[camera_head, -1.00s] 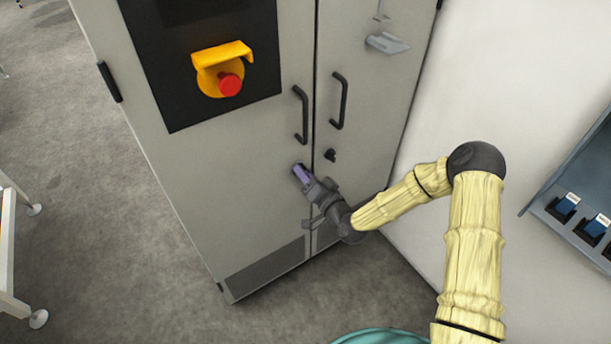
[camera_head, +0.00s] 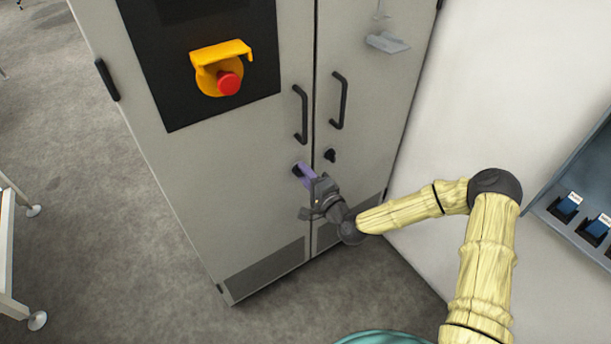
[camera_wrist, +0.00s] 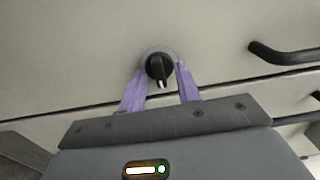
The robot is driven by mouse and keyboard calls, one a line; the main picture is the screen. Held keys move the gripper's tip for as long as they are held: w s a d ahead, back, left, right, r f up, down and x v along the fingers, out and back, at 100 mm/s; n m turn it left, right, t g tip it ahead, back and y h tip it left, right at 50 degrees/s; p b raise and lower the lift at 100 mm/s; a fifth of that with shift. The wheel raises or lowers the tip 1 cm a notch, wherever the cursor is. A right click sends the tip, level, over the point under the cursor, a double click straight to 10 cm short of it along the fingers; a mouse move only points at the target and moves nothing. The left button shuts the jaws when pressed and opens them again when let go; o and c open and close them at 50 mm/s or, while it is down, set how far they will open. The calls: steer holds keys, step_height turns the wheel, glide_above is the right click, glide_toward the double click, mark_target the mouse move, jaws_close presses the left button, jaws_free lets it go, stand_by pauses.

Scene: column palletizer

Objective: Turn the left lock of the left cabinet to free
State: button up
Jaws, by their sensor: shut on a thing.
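The left cabinet (camera_head: 190,165) is grey with two doors, the seam running between them. The left lock (camera_wrist: 158,68) is a black knob on a light round base in the left door, with a white mark toward the bottom of the wrist view. My gripper (camera_head: 300,171) has purple fingers at this lock, below the left door handle. In the wrist view my gripper (camera_wrist: 160,77) has one finger on each side of the knob and is shut on it. The right lock (camera_head: 330,155) is free of my gripper.
Black handles stand out from the left door (camera_head: 300,115) and right door (camera_head: 339,100). A red emergency button (camera_head: 229,83) under a yellow guard is on the black panel. A grey latch (camera_head: 387,43) juts from the right door. A blue-grey rack (camera_head: 575,200) stands at right.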

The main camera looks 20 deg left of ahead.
steer(key=shift+d, duration=0.1)
stand_by(0.3)
steer(key=o, duration=0.9)
steer(key=shift+o, duration=0.2)
steer(key=v, duration=1.7)
steer(key=shift+s, duration=0.2)
